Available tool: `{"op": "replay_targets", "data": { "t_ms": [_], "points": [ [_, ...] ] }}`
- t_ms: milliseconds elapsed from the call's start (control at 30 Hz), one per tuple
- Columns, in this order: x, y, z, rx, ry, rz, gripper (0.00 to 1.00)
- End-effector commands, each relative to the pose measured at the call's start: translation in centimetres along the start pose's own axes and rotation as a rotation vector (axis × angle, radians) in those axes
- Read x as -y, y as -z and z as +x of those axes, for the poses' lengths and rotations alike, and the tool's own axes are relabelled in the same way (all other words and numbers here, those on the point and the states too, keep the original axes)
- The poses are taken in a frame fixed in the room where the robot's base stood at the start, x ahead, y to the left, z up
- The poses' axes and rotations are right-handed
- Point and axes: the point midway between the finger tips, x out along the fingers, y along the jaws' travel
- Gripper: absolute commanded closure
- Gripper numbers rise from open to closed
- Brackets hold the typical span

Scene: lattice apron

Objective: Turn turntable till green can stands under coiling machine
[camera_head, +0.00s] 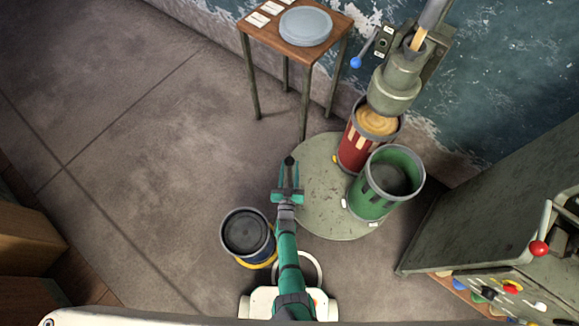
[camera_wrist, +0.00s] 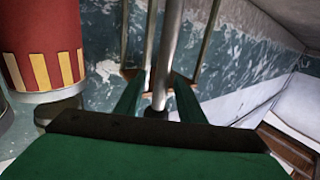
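The turntable (camera_head: 320,190) is a round grey-green plate on the floor. The green can (camera_head: 372,200), open and dark inside, stands at its right front. A red can (camera_head: 353,150) filled with pale coil stands behind it, under the grey coiling machine (camera_head: 397,82); its red and yellow side shows in the wrist view (camera_wrist: 42,45). An upright post with a dark knob (camera_head: 289,161) stands at the turntable's left edge. My gripper (camera_head: 288,188) is there, open, its fingers on either side of the metal post (camera_wrist: 168,50); gaps seem to show beside it.
A blue can (camera_head: 247,233) stands on the floor left of my arm. A wooden table (camera_head: 270,32) with a grey lid (camera_head: 306,26) stands behind. A grey cabinet (camera_head: 500,190) with a red-knobbed lever (camera_head: 539,248) is at right.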

Motion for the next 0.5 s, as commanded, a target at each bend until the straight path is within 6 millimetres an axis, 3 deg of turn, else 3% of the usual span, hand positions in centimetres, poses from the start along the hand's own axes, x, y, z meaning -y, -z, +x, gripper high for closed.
{"op": "replay_targets", "data": {
  "t_ms": [367, 400, 500],
  "points": [
    [0.23, -0.01, 0.53, 0.001, 0.004, 0.001, 0.64],
    [0.22, -0.01, 0.53, 0.001, 0.003, 0.001, 0.67],
    [0.20, -0.01, 0.52, 0.001, 0.003, 0.001, 0.91]
  ]
}}
